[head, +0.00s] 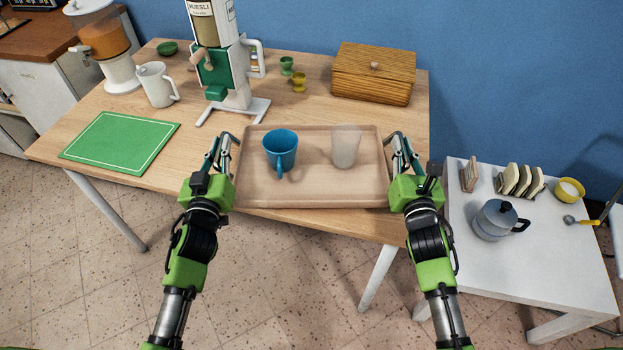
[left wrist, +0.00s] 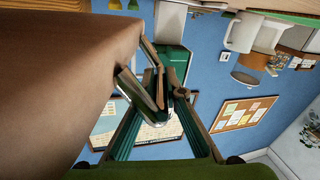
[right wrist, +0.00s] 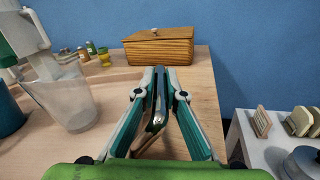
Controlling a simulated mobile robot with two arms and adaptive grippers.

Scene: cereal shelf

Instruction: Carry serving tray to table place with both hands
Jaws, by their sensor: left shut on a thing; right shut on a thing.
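The light brown serving tray (head: 310,195) is level at the front edge of the wooden table, between my two grippers. A blue mug (head: 280,148) stands upright on its left half and a frosted cup (head: 345,148) on its right half. My left gripper (head: 224,152) is shut on the tray's left side; its fingers (left wrist: 158,92) show beside the tray in the left wrist view. My right gripper (head: 398,152) is shut on the tray's right side; its fingers (right wrist: 158,85) show close together in the right wrist view. I cannot tell whether the tray touches the table.
A green placemat (head: 120,142) lies bare on the table's left. A muesli dispenser (head: 235,75) stands behind the tray, beside a white pitcher (head: 155,84). A wooden bread box (head: 373,75) is at back right. A white side table (head: 525,265) holds a moka pot (head: 494,221).

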